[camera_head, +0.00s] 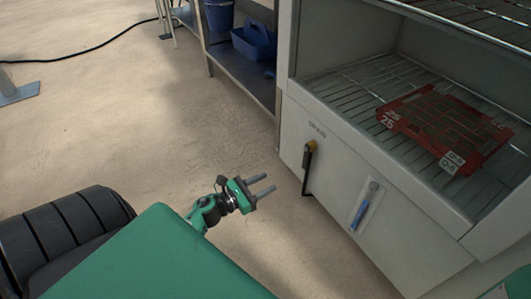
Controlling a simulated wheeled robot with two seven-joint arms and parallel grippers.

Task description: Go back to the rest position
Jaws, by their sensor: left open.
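My left gripper (264,187) shows near the middle of the head view, its two grey fingers apart and pointing right toward the cabinet front. It is open with nothing between its fingers. It is apart from the cabinet, left of the black drain handle (307,168). My right gripper is not in view.
A grey cabinet (345,150) labelled DRAIN stands at right, with a red tray (447,124) on its wire shelf (345,94). A blue marker-like item (359,215) is on its front. A metal bench (245,78) with blue bins stands behind. The floor at left is mostly clear; a black cable (95,48) crosses it.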

